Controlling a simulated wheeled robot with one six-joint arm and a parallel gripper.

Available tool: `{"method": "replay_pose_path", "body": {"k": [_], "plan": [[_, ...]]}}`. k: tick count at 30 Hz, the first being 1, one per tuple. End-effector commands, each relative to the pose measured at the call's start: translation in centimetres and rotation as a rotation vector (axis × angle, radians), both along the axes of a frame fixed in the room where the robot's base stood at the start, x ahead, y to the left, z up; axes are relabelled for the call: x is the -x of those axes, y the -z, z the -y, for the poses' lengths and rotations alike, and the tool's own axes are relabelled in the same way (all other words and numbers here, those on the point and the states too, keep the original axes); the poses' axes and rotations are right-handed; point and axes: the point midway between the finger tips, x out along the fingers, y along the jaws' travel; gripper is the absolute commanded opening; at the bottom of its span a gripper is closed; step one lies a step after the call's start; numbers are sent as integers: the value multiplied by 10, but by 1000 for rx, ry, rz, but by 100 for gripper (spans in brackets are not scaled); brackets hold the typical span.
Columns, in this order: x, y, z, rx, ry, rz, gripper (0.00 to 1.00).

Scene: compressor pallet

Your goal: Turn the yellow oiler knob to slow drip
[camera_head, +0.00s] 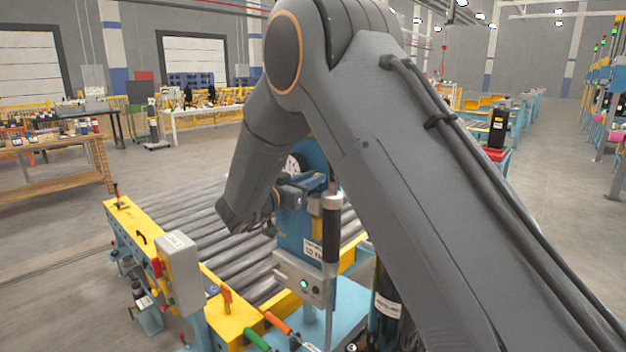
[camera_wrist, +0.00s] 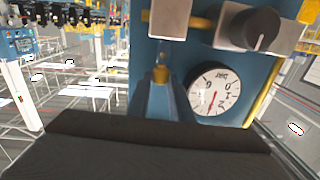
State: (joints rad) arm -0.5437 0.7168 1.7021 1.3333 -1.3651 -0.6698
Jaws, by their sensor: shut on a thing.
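In the wrist view, my gripper (camera_wrist: 163,88) reaches toward a blue panel (camera_wrist: 150,52), its fingers close together. A small yellow knob (camera_wrist: 160,74) shows at the fingertips, and my gripper is shut on it. The fingers hide most of the knob, and I cannot read its setting. In the head view, my arm reaches down and its wrist turns right toward a blue upright unit (camera_head: 292,235). The knob cannot be made out there.
A round white gauge (camera_wrist: 214,92) sits right of the fingers, with a black knob (camera_wrist: 255,28) above it. Grey blocks and a yellow pipe lie above. In the head view, a roller conveyor (camera_head: 190,235) with yellow side rails and a grey control box (camera_head: 180,265) stands beside the unit.

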Motion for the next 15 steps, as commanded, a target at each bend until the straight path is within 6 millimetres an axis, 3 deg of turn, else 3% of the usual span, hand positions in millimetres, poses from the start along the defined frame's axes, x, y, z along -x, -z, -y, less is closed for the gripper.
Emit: {"method": "replay_pose_path", "body": {"k": [15], "plan": [[-5,0,-4,0,216,1,0]]}}
